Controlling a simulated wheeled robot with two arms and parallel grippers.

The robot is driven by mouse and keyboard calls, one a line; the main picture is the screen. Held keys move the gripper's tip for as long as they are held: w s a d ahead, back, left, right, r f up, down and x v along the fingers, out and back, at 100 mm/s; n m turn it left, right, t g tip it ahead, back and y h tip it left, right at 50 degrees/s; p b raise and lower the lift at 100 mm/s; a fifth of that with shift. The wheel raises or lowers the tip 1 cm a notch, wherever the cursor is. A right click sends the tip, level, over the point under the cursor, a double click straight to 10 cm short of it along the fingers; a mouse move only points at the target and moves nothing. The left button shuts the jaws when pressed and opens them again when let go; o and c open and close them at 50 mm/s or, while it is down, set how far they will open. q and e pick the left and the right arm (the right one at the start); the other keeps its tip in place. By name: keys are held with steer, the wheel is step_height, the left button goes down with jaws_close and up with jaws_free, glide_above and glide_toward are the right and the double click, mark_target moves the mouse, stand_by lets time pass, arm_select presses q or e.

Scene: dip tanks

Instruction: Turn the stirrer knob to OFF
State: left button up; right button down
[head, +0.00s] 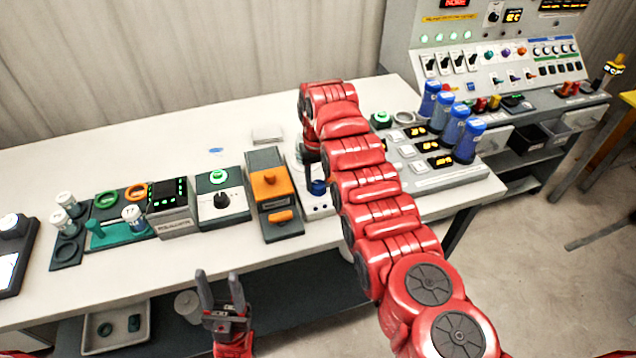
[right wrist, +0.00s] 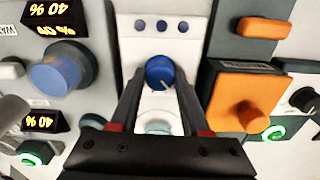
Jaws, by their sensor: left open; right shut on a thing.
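A blue knob (right wrist: 159,72) with a pale pointer line sits on a narrow white unit (right wrist: 140,50) with several blue dots; in the head view the knob (head: 318,187) shows just beside my right wrist. I cannot read a stirrer label or an OFF mark. My right gripper (right wrist: 159,77) is shut on this blue knob, one finger on each side of it. In the head view my right arm hides most of that gripper and part of the unit. My left gripper (head: 217,278) is open and empty in front of the table's near edge.
An orange-topped grey unit (head: 268,190) stands close to the left of the white unit, with a black-knob unit (head: 222,205) beyond it.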

mark_target(318, 184)
steer(key=shift+n, duration=0.4)
steer(key=shift+c, duration=1.9)
jaws_free()
steer(key=shift+r+b, duration=0.4)
steer(key=shift+r, duration=0.2)
step_height(318, 184, up, 5)
steer(key=shift+r, duration=0.2)
step_height(318, 184, up, 11)
steer(key=p, duration=1)
steer(key=shift+p, duration=0.3)
